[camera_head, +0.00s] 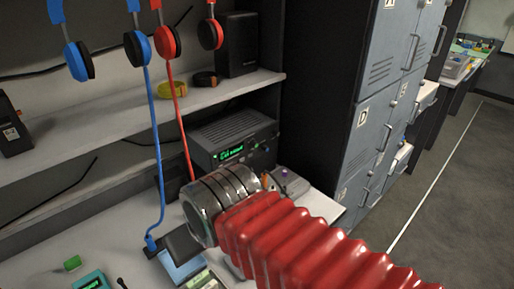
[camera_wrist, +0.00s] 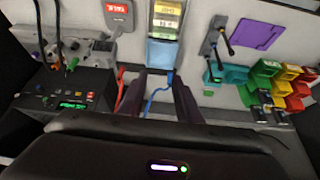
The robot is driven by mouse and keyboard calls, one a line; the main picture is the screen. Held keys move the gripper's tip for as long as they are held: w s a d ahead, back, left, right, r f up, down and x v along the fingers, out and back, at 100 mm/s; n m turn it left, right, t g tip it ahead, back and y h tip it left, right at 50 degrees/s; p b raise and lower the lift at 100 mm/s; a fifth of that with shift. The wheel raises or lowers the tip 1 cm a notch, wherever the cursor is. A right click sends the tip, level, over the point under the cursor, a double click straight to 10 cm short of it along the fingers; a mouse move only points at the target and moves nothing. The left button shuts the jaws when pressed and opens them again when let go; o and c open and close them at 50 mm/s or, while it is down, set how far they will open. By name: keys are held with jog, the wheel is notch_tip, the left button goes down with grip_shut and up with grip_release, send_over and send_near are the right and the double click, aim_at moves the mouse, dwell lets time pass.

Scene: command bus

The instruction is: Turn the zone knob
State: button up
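I cannot pick out with certainty which knob is the zone knob. A black radio unit (camera_head: 232,139) with a green lit display and small knobs on its front stands under the shelf; it also shows at the left of the wrist view (camera_wrist: 72,103). A grey box (camera_head: 291,184) with a small purple knob on top sits right of it, partly behind my arm. My gripper (camera_wrist: 160,80) shows two dark fingers, apart with nothing held between them. It points toward the desk near a blue holder (camera_wrist: 161,53), to the right of the radio in the wrist view.
Blue and red headsets (camera_head: 137,47) hang above, their cords (camera_head: 154,150) running down to the desk. A shelf (camera_head: 130,122) overhangs the back. Grey lockers (camera_head: 378,110) stand right. Coloured bins (camera_wrist: 265,70) and a purple pad (camera_wrist: 257,34) lie on the desk.

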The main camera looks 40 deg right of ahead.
jog(key=shift+o, duration=0.6)
jog(key=w+d+f+m+g+y, duration=0.1)
jog(key=w+f+m+g+y, duration=0.1)
jog(key=w+f+m+y, duration=0.4)
jog(key=w+d+r+m+t+y, duration=0.1)
jog(key=w+d+m+t+y, duration=0.2)
jog(key=w+d+m+t, duration=0.5)
jog(key=s+d+f+m+t+h, duration=0.1)
jog(key=d+m+t+h, duration=0.2)
jog(key=d, duration=1.2)
jog(key=s+d+f+m+t+h, duration=0.1)
jog(key=d+m, duration=0.6)
jog(key=d, duration=0.7)
jog(key=s+t+h, duration=0.1)
jog(key=t+h, duration=0.1)
jog(key=h, duration=0.1)
jog(key=shift+d+f+h, duration=0.2)
jog(key=shift+d+h, duration=0.2)
